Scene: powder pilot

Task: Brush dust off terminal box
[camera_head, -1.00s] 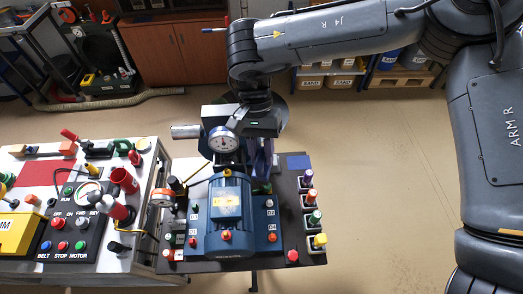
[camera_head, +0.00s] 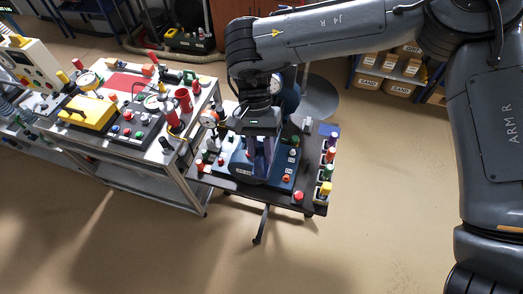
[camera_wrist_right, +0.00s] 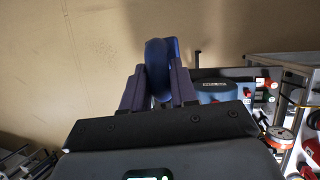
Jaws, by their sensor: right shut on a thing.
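My right gripper (camera_head: 262,158) points down over the blue motor base (camera_head: 228,160) on the dark bench. In the right wrist view its fingers (camera_wrist_right: 158,82) are closed on a dark blue rounded thing (camera_wrist_right: 158,60), which I cannot identify for certain as the brush. A blue body with a white label (camera_wrist_right: 214,92) shows just right of the fingers; I cannot tell if it is the terminal box. In the head view my gripper and arm hide most of the motor and any terminal box. Whether the held thing touches anything is not clear. My left gripper is not in view.
Coloured-capped holders, one capped yellow (camera_head: 325,188), line the bench's right edge. A red knob (camera_head: 298,196) sits at the front. A metal cart with a yellow box (camera_head: 88,112) stands left. The floor in front is clear.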

